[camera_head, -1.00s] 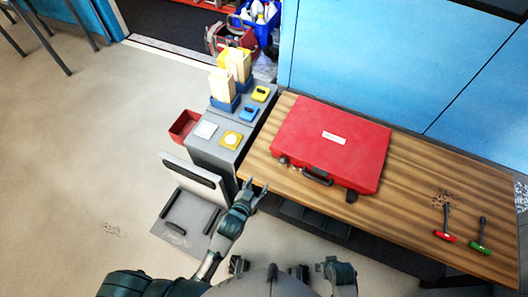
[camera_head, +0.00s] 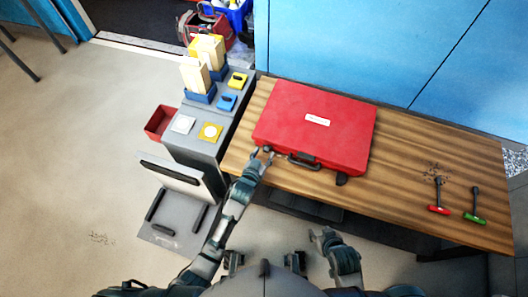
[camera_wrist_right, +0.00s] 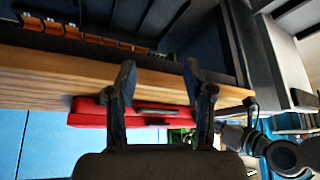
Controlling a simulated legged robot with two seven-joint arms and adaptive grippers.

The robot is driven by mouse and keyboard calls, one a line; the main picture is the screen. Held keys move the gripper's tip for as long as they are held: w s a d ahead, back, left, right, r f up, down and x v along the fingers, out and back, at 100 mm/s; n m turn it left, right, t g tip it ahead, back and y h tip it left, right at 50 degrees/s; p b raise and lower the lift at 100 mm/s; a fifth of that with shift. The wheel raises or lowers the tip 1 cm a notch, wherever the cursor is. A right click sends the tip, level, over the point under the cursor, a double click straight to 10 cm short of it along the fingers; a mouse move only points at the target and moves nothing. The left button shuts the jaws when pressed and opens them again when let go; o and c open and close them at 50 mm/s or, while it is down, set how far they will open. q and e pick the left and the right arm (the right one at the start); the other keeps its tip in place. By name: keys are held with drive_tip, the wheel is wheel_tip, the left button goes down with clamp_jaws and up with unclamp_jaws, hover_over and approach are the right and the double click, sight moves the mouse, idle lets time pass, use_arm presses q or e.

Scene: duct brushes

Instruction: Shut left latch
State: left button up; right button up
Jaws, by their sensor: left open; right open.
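A closed red case (camera_head: 340,138) lies on the wooden table, with its dark handle (camera_head: 304,161) on the front side. My left gripper (camera_head: 264,155) is open at the case's front left corner, where the left latch sits. The gripper largely covers that latch, so I cannot tell its position or whether they touch. The right latch (camera_head: 341,180) is a dark piece at the front right corner. My right gripper (camera_head: 321,238) is open and empty in front of the table, below its edge. In the right wrist view its fingers (camera_wrist_right: 160,88) are spread apart, with the red case (camera_wrist_right: 88,112) beyond.
The wooden table (camera_head: 400,205) bears a red-handled brush (camera_head: 438,207) and a green-handled brush (camera_head: 474,216) at right. A grey cabinet (camera_head: 200,145) with yellow and blue items adjoins the table at left. A red bin (camera_head: 160,122) stands beside it. The table between case and brushes is clear.

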use_arm(q)
drive_tip(key=shift+w+d+f, duration=0.2)
drive_tip(key=shift+w+d, duration=0.25)
drive_tip(key=shift+w, duration=0.15)
drive_tip(key=shift+a, duration=0.2)
use_arm(e)
drive_tip(key=shift+w+a+r+t, duration=0.15)
drive_tip(key=shift+w+t, duration=0.05)
drive_tip(key=shift+w, duration=0.2)
drive_tip(key=shift+w+a+r+t, duration=0.1)
drive_tip(key=shift+w+t, duration=0.1)
drive_tip(key=shift+w, duration=0.15)
